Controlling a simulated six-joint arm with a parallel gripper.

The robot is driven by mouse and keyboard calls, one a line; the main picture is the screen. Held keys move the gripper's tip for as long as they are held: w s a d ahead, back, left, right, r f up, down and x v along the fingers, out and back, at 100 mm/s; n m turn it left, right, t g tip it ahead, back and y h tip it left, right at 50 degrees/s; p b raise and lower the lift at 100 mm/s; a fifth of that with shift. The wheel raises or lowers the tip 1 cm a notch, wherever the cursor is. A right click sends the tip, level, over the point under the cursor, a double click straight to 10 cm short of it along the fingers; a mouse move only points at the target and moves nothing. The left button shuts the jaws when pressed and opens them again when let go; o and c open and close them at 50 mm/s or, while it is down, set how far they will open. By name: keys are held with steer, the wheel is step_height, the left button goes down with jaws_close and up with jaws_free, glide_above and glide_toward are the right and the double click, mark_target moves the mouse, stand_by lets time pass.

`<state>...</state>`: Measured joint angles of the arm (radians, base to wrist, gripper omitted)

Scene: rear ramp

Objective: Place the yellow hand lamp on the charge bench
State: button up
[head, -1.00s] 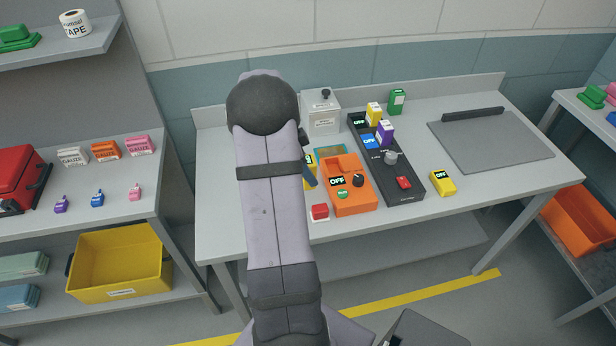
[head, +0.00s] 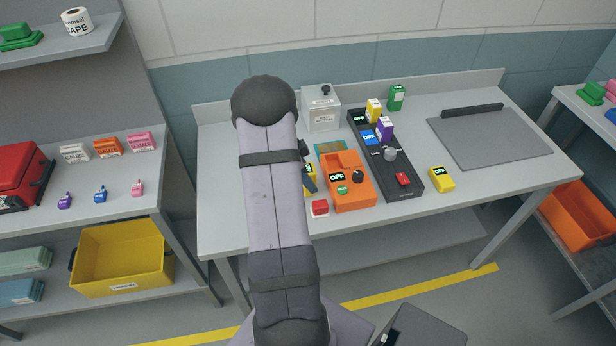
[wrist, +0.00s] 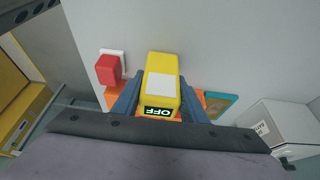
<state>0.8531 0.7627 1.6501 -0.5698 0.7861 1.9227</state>
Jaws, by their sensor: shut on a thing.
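My gripper (wrist: 158,96) is shut on a yellow hand lamp (wrist: 161,70), a blocky body with a pale panel and a dark "OFF" display. One finger lies along each side. In the head view my arm hides most of the lamp and gripper, which are left of the orange unit. The grey charge bench (head: 230,215) lies beneath. I cannot tell whether the lamp touches it. A similar yellow block (head: 442,179) with an "OFF" display lies on the bench at right.
The orange unit (head: 349,195) and black charger strip (head: 405,185) stand mid-bench. A red button (head: 320,208) is at the orange unit's front left; it also shows in the wrist view (wrist: 108,69). A white box (head: 321,112) stands behind. The bench's front right is clear.

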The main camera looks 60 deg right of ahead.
steer(key=shift+f, duration=0.15)
steer(key=o, duration=1.2)
steer(key=shift+r, duration=0.2)
steer(key=b+v, duration=0.3)
steer(key=v, duration=0.9)
